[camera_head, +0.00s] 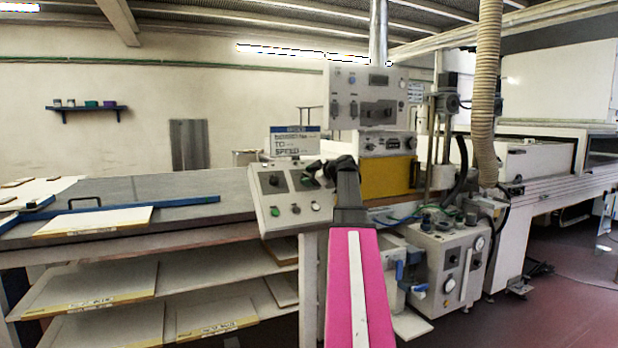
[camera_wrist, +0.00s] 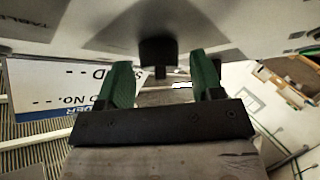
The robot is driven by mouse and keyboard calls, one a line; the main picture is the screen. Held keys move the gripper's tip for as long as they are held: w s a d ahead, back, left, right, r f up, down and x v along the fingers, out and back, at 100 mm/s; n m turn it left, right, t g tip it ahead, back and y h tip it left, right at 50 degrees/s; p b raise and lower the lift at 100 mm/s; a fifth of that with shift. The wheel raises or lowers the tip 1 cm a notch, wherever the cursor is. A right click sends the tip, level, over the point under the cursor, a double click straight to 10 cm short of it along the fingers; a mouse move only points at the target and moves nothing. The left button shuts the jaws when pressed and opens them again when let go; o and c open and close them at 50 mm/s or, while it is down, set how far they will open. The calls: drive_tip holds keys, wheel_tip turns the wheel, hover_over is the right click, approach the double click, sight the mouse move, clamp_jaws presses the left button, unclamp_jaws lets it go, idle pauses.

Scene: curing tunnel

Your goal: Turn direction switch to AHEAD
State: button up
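The sloped grey control panel (camera_head: 268,218) stands at the end of the table in the head view, with black knobs and several buttons. Its face fills the top of the wrist view (camera_wrist: 225,25). There, a black rotary switch (camera_wrist: 158,52) sticks out of the panel. My gripper (camera_wrist: 161,78) is open, its two green fingers apart, with the switch between and just beyond the tips; I see no contact. In the head view my gripper (camera_head: 322,170) is at the panel's upper right and hides part of it. I cannot read the switch's label or setting.
A white sign with a blue band (camera_head: 291,140) stands behind the panel; it shows inverted in the wrist view (camera_wrist: 60,85). A taller control box (camera_head: 345,92) rises behind, above a yellow panel (camera_head: 385,178). A grey table (camera_head: 150,190) extends left.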

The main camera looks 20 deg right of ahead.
drive_tip(key=c, duration=0.7)
drive_tip(key=shift+m, duration=0.5)
drive_tip(key=m+t+h, duration=0.1)
drive_tip(key=m+t, duration=0.1)
drive_tip(key=m, duration=0.1)
drive_tip(key=shift+s+a+h, duration=0.15)
drive_tip(key=shift+a+h, duration=0.05)
drive_tip(key=shift+h, duration=0.2)
drive_tip(key=m+t+h, duration=0.1)
drive_tip(key=m, duration=0.2)
drive_tip(key=m+h, duration=0.2)
drive_tip(key=m, duration=0.1)
drive_tip(key=shift+a+t+h, duration=0.1)
drive_tip(key=shift+t+h, duration=0.2)
drive_tip(key=shift+t, duration=0.1)
drive_tip(key=m+h, duration=0.2)
drive_tip(key=m, duration=0.1)
drive_tip(key=m+h, duration=0.2)
drive_tip(key=m, duration=0.2)
drive_tip(key=shift+a, duration=0.15)
drive_tip(key=shift+m+g+h, duration=0.55)
drive_tip(key=shift+m+h, duration=0.35)
drive_tip(key=shift+m, duration=0.5)
drive_tip(key=shift+m+g+h, duration=0.55)
drive_tip(key=shift+m+h, duration=0.35)
drive_tip(key=shift+m, duration=0.8)
